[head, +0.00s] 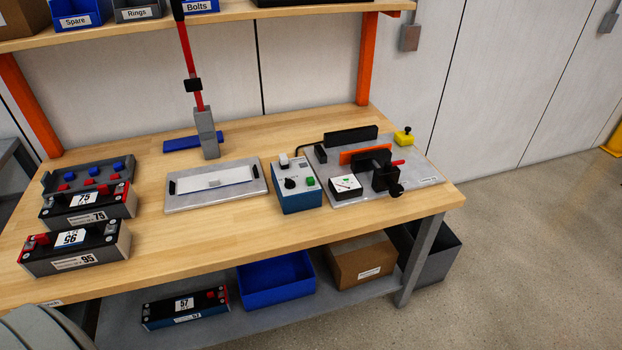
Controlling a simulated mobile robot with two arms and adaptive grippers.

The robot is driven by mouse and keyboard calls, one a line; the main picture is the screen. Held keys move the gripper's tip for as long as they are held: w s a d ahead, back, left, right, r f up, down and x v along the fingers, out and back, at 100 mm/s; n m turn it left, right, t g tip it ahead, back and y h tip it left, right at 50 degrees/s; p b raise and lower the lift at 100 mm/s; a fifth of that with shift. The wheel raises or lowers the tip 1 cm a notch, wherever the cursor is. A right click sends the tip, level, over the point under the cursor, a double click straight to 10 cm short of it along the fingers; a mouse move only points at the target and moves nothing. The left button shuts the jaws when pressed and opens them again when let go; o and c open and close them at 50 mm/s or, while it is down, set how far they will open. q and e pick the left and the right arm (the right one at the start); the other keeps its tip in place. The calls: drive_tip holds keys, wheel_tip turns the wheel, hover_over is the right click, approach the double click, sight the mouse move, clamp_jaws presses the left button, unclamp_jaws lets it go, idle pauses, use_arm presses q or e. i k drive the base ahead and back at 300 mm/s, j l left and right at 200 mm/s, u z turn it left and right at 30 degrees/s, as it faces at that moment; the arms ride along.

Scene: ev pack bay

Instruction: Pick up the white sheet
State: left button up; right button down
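A white sheet (240,175) lies flat on a grey plate (190,203) in the middle of the wooden workbench. The sheet has a small grey mark near its middle. Dark clips stand at the plate's left and right ends, and a pale bar lies along the sheet's front edge. Neither of my grippers shows in the head view.
Battery modules marked 75 (118,208) and 95 (110,250) stand at the left. A red-handled press (207,135) is behind the plate. A blue control box (298,200) and clamp fixture (425,178) stand right. A bin shelf (30,42) overhangs the back.

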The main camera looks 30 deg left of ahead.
sight(216, 179)
drive_tip(key=k+u, duration=0.2)
drive_tip(key=u, duration=1.25)
drive_tip(key=l+u, duration=0.1)
drive_tip(key=u, duration=0.4)
drive_tip(key=l+u, duration=0.15)
drive_tip(key=u, duration=0.35)
